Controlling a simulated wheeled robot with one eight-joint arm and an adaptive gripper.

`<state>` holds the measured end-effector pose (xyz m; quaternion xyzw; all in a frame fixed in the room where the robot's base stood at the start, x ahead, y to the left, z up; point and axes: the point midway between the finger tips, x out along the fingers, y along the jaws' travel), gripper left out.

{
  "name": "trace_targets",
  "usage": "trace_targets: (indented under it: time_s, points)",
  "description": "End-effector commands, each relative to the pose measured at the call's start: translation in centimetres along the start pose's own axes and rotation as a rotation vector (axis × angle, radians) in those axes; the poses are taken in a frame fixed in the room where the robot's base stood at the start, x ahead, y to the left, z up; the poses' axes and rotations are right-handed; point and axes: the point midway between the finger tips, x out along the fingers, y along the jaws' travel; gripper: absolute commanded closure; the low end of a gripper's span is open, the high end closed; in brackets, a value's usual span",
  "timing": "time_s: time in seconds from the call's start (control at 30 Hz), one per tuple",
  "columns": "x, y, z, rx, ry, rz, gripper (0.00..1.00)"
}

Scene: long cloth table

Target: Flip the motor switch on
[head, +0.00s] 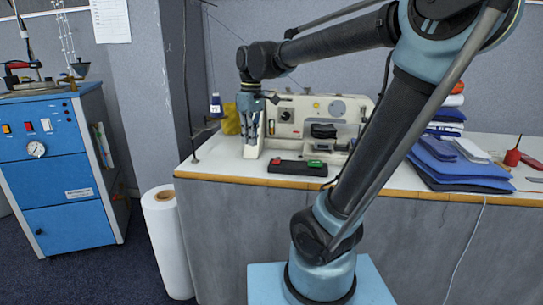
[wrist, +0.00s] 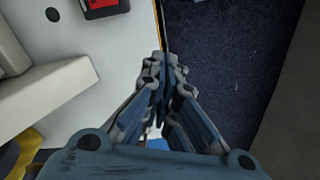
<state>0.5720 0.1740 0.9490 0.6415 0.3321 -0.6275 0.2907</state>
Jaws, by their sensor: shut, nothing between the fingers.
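The motor switch (head: 297,167) is a low black box on the front of the table, with a red button at its left and a green button at its right. Its red end (wrist: 103,8) shows at the top of the wrist view, cut off by the frame; the green button is out of that view. My gripper (head: 251,139) points down near the left end of the table, left of the switch. In the wrist view my gripper (wrist: 165,64) has its fingertips together, empty and apart from the switch.
A cream sewing machine (head: 310,112) stands behind the switch. The table's wooden edge (head: 225,179) runs in front. Folded blue cloth (head: 455,165) lies at the right. A blue cabinet (head: 60,160) and a white roll (head: 168,240) stand on the floor at the left.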

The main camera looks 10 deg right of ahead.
Motion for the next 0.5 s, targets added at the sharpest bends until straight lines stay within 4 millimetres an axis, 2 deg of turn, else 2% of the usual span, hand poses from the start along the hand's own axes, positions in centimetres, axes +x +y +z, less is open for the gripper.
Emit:
trace_targets:
  time_s: [0.03,0.3,0.5]
  points:
    - [-0.8,-0.6,-2.1,-0.06,-0.009,-0.009,1.0]
    - [-3.7,-4.8,-11.8,-0.363,-0.056,-0.055,1.0]
    - [-4.5,-7.9,-16.4,-0.517,-0.081,-0.08,1.0]
